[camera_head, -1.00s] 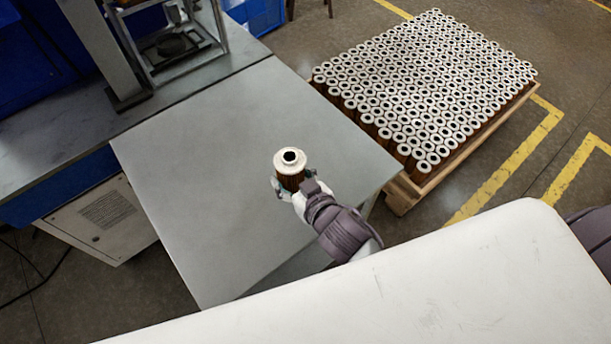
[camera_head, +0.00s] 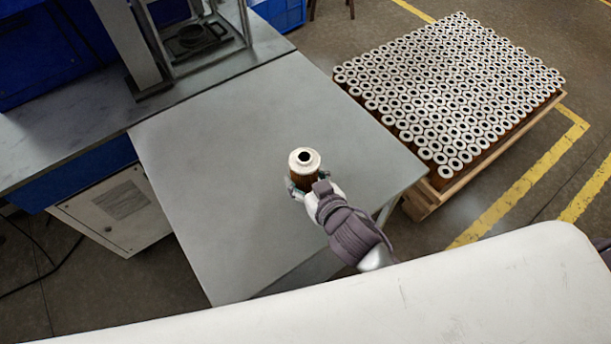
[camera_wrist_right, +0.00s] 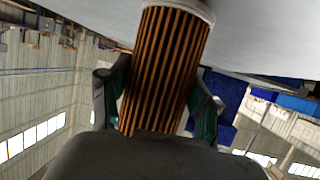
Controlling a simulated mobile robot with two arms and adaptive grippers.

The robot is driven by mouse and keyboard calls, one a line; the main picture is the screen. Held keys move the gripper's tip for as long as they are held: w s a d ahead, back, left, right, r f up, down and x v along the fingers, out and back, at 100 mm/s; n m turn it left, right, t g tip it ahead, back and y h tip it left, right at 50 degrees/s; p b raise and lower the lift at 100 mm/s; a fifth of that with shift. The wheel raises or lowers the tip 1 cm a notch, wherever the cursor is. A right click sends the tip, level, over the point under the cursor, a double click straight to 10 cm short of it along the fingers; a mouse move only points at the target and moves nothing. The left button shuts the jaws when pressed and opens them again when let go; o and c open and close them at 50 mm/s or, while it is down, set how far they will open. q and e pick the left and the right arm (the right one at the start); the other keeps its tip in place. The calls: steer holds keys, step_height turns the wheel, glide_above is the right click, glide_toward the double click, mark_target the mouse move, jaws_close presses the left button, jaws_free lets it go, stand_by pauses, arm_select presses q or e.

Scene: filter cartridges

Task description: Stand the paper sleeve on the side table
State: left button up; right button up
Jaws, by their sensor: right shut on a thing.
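The paper sleeve (camera_head: 305,162) is a brown pleated cylinder with a pale ring-shaped end cap and a dark central hole. In the head view it is upright over the middle of the grey side table (camera_head: 230,130). Whether its lower end touches the table cannot be told. My right gripper (camera_head: 308,187) is shut on the sleeve, holding it from the near side. In the right wrist view the sleeve (camera_wrist_right: 168,70) shows orange and dark pleats between the two fingers (camera_wrist_right: 158,100). My left gripper is not in view.
A pallet (camera_head: 433,205) packed with several rows of similar sleeves stands on the floor to the right. A workbench (camera_head: 60,145) with a metal frame fixture (camera_head: 195,35) adjoins the table's left side. The rest of the side table is bare.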

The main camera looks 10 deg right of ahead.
steer(key=shift+p, duration=0.5)
stand_by(1.2)
steer(key=shift+f+b, duration=0.35)
steer(key=shift+f, duration=0.2)
stand_by(0.7)
steer(key=o, duration=1.3)
steer(key=shift+s, duration=0.1)
steer(key=v, duration=1.1)
steer(key=shift+s, duration=0.4)
steer(key=shift+d+r, duration=0.1)
steer(key=shift+r, duration=0.05)
